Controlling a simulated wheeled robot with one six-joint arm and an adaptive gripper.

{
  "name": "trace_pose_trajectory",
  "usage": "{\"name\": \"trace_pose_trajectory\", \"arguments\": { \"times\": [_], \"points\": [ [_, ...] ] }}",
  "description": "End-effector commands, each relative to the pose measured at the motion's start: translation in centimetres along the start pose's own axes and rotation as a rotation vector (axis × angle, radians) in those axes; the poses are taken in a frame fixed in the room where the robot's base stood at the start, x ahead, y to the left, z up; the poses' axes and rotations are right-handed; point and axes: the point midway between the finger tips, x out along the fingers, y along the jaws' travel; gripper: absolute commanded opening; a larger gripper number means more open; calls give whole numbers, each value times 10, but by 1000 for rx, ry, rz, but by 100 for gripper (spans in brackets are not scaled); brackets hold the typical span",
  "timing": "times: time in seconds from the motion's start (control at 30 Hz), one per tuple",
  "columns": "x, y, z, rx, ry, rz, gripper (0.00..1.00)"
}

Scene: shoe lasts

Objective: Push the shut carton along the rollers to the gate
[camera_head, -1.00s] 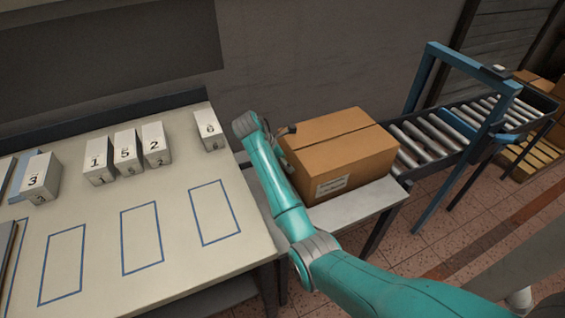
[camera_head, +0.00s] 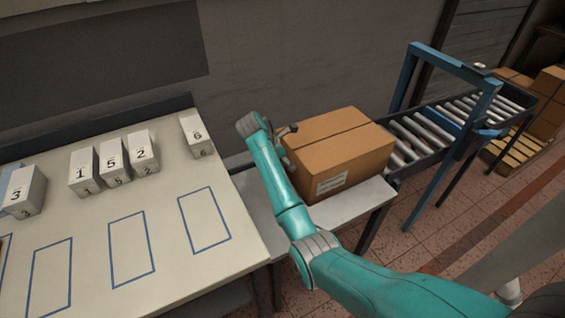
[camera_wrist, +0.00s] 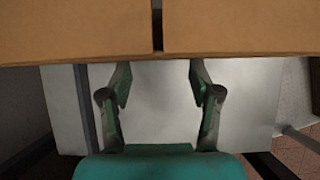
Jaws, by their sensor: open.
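The shut carton (camera_head: 345,157) is brown with a white label and a dark seam along its top. It sits on a grey side table (camera_head: 357,204) at the near end of the rollers (camera_head: 421,136). The blue gate frame (camera_head: 452,78) stands over the rollers farther right. My gripper (camera_head: 288,130) is at the carton's left side, partly hidden behind my arm. In the wrist view my gripper (camera_wrist: 160,85) is open and empty, its fingertips near the edge of the carton (camera_wrist: 240,28). I cannot tell whether they touch it.
A worktable (camera_head: 165,185) with blue outlined rectangles and several numbered white boxes (camera_head: 112,163) is at the left. More cartons (camera_head: 548,92) stand on a pallet (camera_head: 512,155) beyond the gate. A wall runs behind the carton.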

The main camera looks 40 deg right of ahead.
Motion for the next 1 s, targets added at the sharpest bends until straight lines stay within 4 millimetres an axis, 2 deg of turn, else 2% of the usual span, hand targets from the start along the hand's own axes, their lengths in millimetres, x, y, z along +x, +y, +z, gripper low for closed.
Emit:
{"name": "trace_pose_trajectory", "arguments": {
  "times": [1.0],
  "points": [
    [27, 0, 46, 2, -1, 0, 62]
  ]
}}
